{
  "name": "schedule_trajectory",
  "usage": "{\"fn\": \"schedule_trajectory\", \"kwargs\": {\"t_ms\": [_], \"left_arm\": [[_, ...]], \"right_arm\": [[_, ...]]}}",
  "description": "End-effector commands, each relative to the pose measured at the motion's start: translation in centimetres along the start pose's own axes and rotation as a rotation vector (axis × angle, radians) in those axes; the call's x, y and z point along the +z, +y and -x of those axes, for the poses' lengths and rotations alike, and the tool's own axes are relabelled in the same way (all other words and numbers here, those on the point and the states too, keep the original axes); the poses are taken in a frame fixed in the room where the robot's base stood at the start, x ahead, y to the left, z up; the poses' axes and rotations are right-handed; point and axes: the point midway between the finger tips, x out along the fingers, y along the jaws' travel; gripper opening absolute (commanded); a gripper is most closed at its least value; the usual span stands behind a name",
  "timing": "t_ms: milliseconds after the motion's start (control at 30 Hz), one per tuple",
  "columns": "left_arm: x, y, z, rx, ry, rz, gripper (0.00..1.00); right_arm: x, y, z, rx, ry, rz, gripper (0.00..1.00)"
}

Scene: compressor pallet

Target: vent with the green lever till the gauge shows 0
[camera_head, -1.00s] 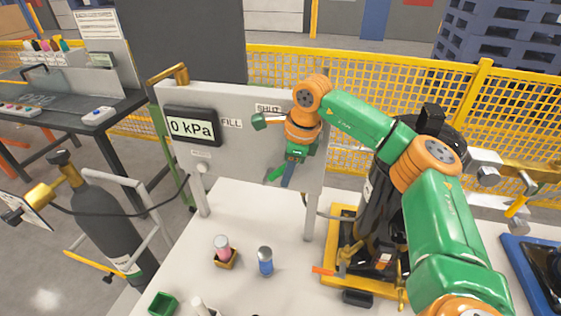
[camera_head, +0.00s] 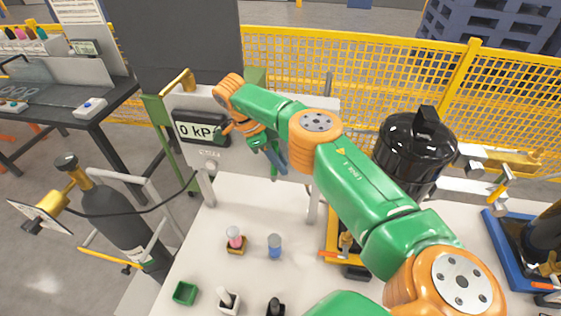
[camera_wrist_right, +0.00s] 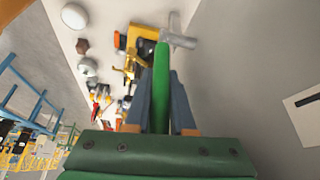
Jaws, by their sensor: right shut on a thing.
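The gauge (camera_head: 198,130) on the grey panel reads 0 kPa, its last letter covered by my right wrist. My right gripper (camera_head: 280,163) is in front of the panel, right of the gauge, with its blue-grey fingers pointing down. In the right wrist view, the green lever (camera_wrist_right: 161,85) lies between the two fingers (camera_wrist_right: 160,105), which are shut on it. In the head view the lever is mostly hidden by my gripper and arm. My left gripper is not in view.
A dark gas cylinder (camera_head: 118,218) with a hose stands left of the white table (camera_head: 205,250). A yellow mesh fence (camera_head: 350,75) runs behind.

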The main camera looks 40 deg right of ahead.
Motion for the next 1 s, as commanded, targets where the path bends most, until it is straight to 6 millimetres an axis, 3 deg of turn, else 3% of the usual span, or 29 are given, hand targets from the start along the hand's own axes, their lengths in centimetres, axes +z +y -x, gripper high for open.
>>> {"fn": "schedule_trajectory", "kwargs": {"t_ms": [633, 667, 767, 1000], "left_arm": [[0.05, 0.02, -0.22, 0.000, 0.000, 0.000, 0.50], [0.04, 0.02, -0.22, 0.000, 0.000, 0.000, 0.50], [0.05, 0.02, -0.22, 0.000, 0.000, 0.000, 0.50], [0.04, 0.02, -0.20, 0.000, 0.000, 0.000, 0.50]], "right_arm": [[0.14, 0.07, -0.03, 0.008, 0.026, 0.006, 0.00], [0.14, 0.07, -0.04, 0.008, 0.026, 0.006, 0.28], [0.12, 0.06, -0.03, 0.008, 0.026, 0.005, 0.52], [0.07, 0.03, 0.01, 0.007, 0.027, 0.004, 0.52]]}}
